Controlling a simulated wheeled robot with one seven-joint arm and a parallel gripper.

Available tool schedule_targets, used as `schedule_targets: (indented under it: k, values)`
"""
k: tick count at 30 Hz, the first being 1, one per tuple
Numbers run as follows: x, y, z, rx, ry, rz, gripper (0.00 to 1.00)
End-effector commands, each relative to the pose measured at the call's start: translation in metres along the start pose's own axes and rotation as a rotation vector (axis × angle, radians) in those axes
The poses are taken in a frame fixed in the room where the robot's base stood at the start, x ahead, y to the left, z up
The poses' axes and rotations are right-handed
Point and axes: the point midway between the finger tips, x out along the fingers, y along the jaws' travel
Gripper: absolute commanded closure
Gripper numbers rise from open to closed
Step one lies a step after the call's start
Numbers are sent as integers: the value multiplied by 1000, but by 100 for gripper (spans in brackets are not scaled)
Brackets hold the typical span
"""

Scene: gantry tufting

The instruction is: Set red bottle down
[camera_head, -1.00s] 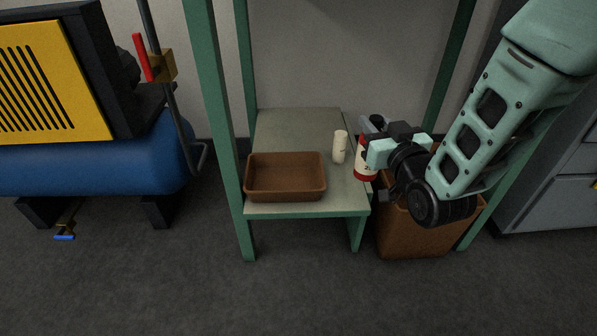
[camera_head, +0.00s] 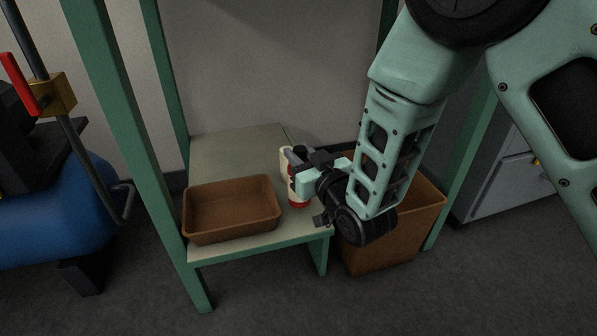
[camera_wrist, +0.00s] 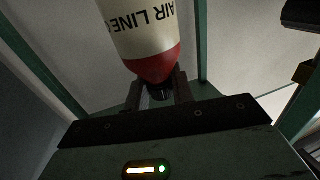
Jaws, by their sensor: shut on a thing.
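The red bottle (camera_head: 299,205) is cream and red, with its red end lowest in the head view. It stands about upright at the right part of the low grey-green shelf (camera_head: 232,150); I cannot tell whether it touches the shelf. My gripper (camera_head: 300,179) is shut on it from the right and hides part of it. In the wrist view the bottle (camera_wrist: 145,35) shows black "AIR LINE" lettering and a red tapering end by the fingers (camera_wrist: 160,90).
A brown tray (camera_head: 190,222) sits on the shelf left of the bottle. A cream bottle (camera_head: 284,158) is partly hidden just behind my gripper. A brown bin (camera_head: 383,255) stands right of the shelf. Green posts (camera_head: 112,110) frame the shelf.

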Motion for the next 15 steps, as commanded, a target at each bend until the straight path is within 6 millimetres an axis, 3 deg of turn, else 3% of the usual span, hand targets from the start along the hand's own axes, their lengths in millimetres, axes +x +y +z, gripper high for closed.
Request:
schedule_targets:
  k: [1, 4, 15]
  values:
    - [0, 0, 14, 0, -1, 0, 100]
    - [0, 0, 26, 0, -1, 0, 100]
    - [0, 0, 27, 0, 0, 1, 100]
